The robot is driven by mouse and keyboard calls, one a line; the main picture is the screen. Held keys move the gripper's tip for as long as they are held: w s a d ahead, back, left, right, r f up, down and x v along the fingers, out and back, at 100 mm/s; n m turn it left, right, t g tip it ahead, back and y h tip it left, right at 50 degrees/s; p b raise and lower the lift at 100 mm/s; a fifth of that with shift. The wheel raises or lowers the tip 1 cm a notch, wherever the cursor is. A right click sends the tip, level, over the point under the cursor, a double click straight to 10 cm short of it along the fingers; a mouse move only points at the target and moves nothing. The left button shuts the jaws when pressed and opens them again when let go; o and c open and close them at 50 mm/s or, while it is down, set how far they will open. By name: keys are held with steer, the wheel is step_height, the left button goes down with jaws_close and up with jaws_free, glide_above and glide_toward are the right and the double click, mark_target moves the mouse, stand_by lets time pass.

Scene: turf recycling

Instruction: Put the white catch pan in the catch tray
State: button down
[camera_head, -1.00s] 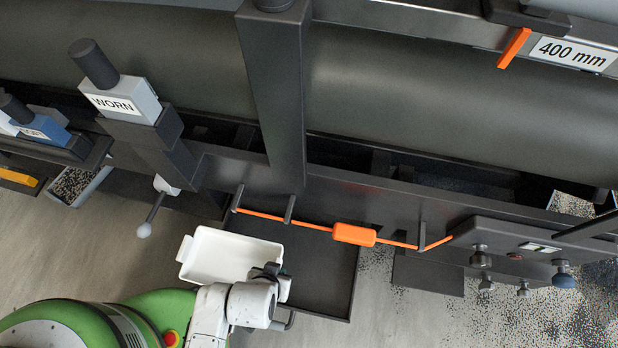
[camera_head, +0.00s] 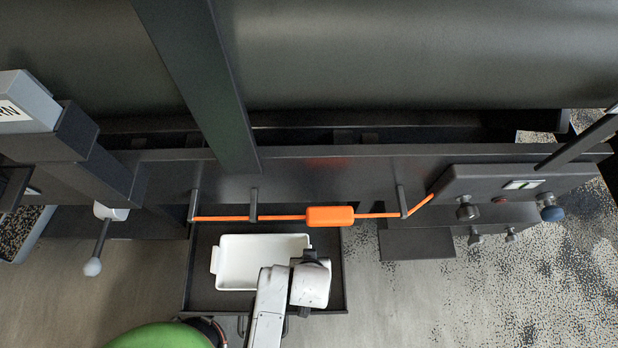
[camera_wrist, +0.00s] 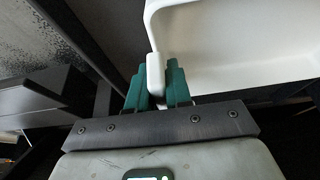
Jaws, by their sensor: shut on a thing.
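The white catch pan (camera_head: 258,262) is a shallow rectangular pan with a tab at each end. In the head view it is over the dark catch tray (camera_head: 206,294), within the tray's outline; I cannot tell whether it touches the tray floor. My gripper (camera_head: 305,262) is at the pan's right end, its fingers hidden by my wrist. In the wrist view my gripper's green fingers (camera_wrist: 157,86) are shut on the end tab of the pan (camera_wrist: 225,45).
An orange cord with an orange block (camera_head: 330,216) runs along the machine's front just behind the tray. A ball-ended lever (camera_head: 93,266) hangs at the left. Knobs (camera_head: 468,209) stick out at the right. Dark crumbs (camera_head: 530,270) litter the floor there.

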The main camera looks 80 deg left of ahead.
steer(key=shift+f+b, duration=0.4)
steer(key=shift+f, duration=1.05)
steer(key=c, duration=1)
jaws_free()
steer(key=shift+c, duration=0.2)
steer(key=p+v, duration=0.6)
steer(key=v, duration=0.6)
